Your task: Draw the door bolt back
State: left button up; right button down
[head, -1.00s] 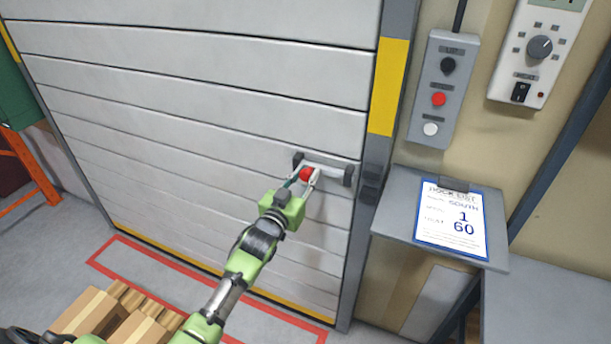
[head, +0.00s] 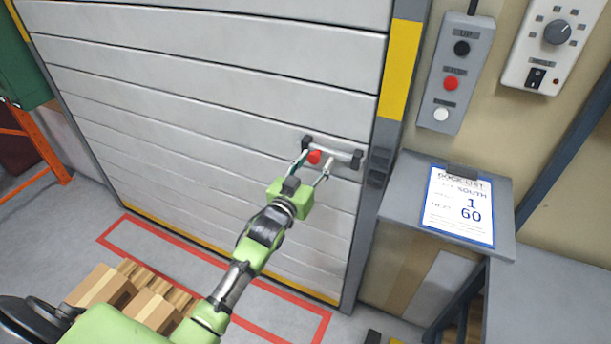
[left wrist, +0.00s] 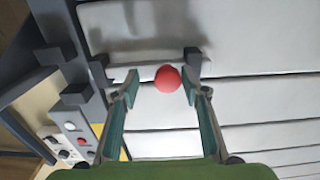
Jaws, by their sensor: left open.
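The door bolt (head: 341,156) is a grey bar held in dark brackets on the right side of the white slatted door (head: 230,100). A round red knob (head: 314,157) sits on the bolt near its left bracket. My left gripper (head: 315,170) is open, with its fingers either side of the knob. In the left wrist view the knob (left wrist: 168,78) lies between the fingertips (left wrist: 163,86), with gaps on both sides. A dark keeper (head: 378,166) is on the door frame, just right of the bolt's right bracket. My right gripper is not in view.
A grey button box (head: 456,75) and a dial panel (head: 555,45) are on the wall at right. A dock list sheet (head: 460,207) lies on a grey ledge below. Cartons (head: 103,287) stand at lower left near a red floor outline (head: 150,233).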

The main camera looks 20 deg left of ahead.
pick_arm(q)
jog(key=s, duration=1)
jog(key=shift+s+a, duration=0.2)
jog(key=shift+s, duration=0.1)
